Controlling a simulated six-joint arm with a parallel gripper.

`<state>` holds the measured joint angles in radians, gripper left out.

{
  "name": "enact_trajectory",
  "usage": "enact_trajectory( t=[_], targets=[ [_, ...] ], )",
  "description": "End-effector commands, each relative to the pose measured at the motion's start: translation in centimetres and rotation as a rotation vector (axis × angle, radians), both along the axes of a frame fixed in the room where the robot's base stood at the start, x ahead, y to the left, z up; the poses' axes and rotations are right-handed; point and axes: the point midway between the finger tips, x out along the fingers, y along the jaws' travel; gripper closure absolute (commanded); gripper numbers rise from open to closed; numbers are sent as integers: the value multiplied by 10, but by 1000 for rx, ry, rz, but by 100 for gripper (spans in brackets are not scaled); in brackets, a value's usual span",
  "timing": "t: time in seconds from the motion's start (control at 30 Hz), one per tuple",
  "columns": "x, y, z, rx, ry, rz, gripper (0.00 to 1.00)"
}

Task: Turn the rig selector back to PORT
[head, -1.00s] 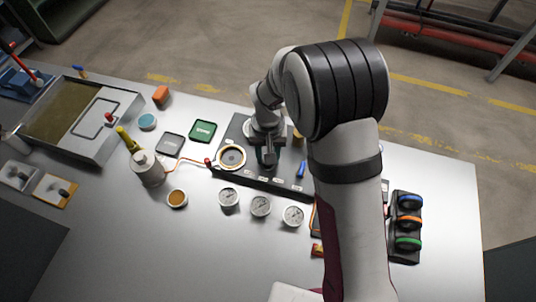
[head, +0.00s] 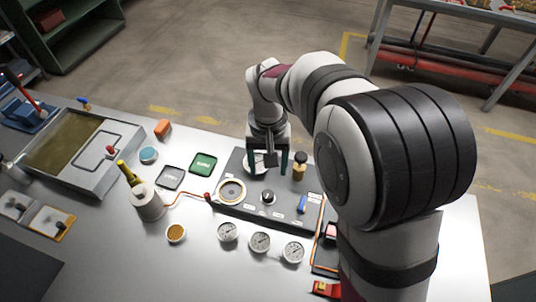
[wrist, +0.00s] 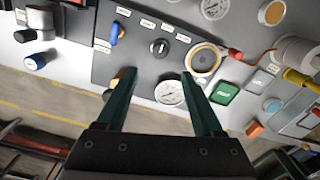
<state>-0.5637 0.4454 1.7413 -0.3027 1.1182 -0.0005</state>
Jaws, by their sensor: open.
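The selector is most likely the round black knob (head: 267,196) on the dark panel (head: 288,214); it also shows in the wrist view (wrist: 158,46). It has a pale mark, and small white labels sit along one side. I cannot read the labels or tell which one the mark points at. My gripper (head: 268,167) is open and empty. In the head view it is over the panel's far side, beyond the knob. In the wrist view my fingers (wrist: 158,75) are spread, with the knob uncovered ahead of the gap and apart from both fingers.
On the panel, a blue lever (head: 303,203) and a brass-ringed round port (head: 231,191) flank the knob. A white dial (wrist: 169,92) lies under my fingers. Several gauges (head: 260,242) line the near side.

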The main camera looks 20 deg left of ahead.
Motion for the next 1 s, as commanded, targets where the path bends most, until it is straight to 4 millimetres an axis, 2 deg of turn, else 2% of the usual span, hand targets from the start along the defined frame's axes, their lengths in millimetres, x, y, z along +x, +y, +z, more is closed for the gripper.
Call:
enact_trajectory(
  t=[0.1, 0.23, 0.67, 0.73, 0.77, 0.87, 0.9, 0.97, 1.0],
  targets=[
    [1, 0, 26, 2, -3, 0, 31],
    [0, 0, 41, 0, -1, 1, 31],
    [0, 0, 44, 0, 0, 1, 31],
    [-1, -5, 46, 1, 0, -11, 31],
    [-4, -12, 50, 5, 2, -29, 31],
    [-33, -67, 73, 30, 16, -176, 31],
    [-55, -96, 82, 44, 24, -261, 31],
    [-93, -131, 88, 69, 40, -391, 31],
    [-118, -148, 87, 84, 48, -469, 31]
  ],
)
